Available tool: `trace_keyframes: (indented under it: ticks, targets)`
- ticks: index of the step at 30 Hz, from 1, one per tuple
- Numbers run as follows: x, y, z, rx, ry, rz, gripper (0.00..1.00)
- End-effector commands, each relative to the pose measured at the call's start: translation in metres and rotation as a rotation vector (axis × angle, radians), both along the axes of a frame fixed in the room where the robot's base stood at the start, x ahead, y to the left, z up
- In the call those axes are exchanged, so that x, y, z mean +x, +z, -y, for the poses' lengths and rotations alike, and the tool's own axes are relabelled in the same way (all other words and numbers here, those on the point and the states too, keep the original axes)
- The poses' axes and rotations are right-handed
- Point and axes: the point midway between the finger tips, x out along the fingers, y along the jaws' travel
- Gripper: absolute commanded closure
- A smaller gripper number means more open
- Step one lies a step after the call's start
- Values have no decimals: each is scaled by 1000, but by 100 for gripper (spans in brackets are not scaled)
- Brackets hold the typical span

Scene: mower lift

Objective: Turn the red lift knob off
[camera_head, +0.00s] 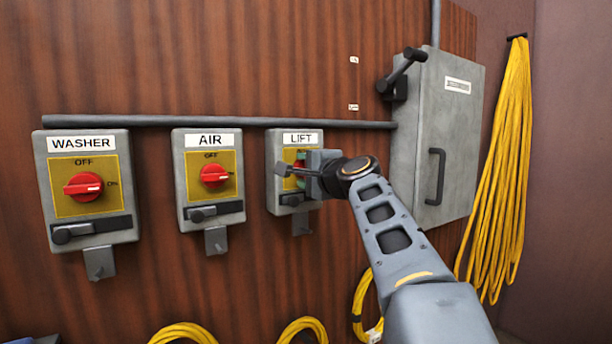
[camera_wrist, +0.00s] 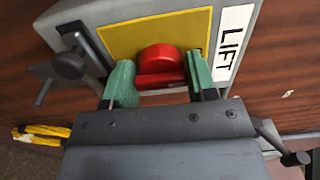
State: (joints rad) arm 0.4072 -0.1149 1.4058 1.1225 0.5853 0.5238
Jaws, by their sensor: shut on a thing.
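The red lift knob (camera_wrist: 160,60) sits on the yellow plate (camera_wrist: 120,35) of the grey box labelled LIFT (camera_wrist: 235,45). My gripper (camera_wrist: 160,82) has its green fingers on either side of the knob and is shut on it. The wrist view is turned, so the label is at the right. In the head view my gripper (camera_head: 298,172) is at the lift box (camera_head: 275,150) and covers most of the knob. The OFF mark of this box is hidden, and I cannot tell the knob's exact setting.
Left of the lift box are the AIR box (camera_head: 181,160) and the WASHER box (camera_head: 45,180), each with a red knob. A grey pipe (camera_head: 220,121) runs above them. Right are a grey cabinet (camera_head: 460,130) with a handle and a hanging yellow hose (camera_head: 505,170).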

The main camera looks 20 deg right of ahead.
Motion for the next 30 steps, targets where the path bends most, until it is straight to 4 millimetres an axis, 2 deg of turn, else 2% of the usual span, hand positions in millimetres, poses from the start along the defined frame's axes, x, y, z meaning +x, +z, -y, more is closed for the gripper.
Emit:
trace_keyframes:
  ticks: [15, 16, 21, 23, 30]
  targets:
    - [0, -1, 0, -18, 1, 0, 72]
    - [0, -1, 0, -18, 1, 0, 47]
    - [0, -1, 0, -17, 0, 1, 31]
    - [0, 0, 0, -16, 0, 1, 26]
    - [-1, 0, 0, -16, 0, 2, 26]
